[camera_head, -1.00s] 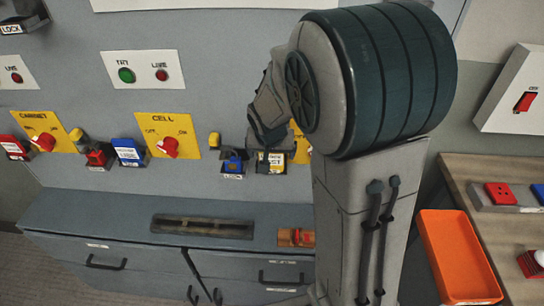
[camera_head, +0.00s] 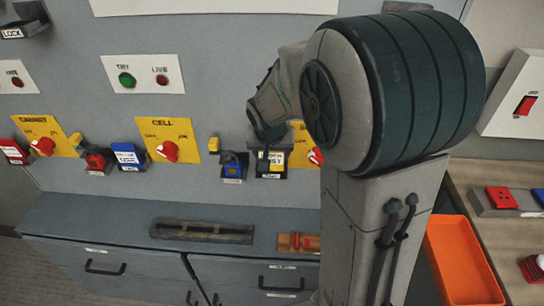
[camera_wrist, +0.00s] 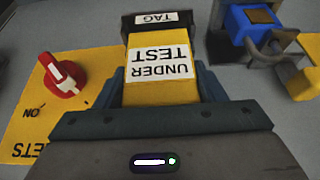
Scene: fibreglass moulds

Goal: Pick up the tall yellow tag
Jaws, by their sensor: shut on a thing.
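The tall yellow tag (camera_wrist: 160,90) reads "UNDER TEST" upside down in the wrist view. It stands in front of a dark holder labelled "TAG" (camera_wrist: 155,18), and I cannot tell whether it touches it. My gripper (camera_wrist: 161,84) is shut on the tag, with a finger on each side. In the head view a little of the tag (camera_head: 277,160) shows below my wrist at the panel, and my gripper's fingers are mostly hidden by the arm.
A blue padlock (camera_wrist: 255,25) hangs close beside the gripper, with a small yellow piece (camera_wrist: 303,82) near it. A red rotary switch (camera_wrist: 62,75) sticks out on the other side. Below the panel is a grey counter (camera_head: 110,215); an orange tray (camera_head: 462,262) lies right.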

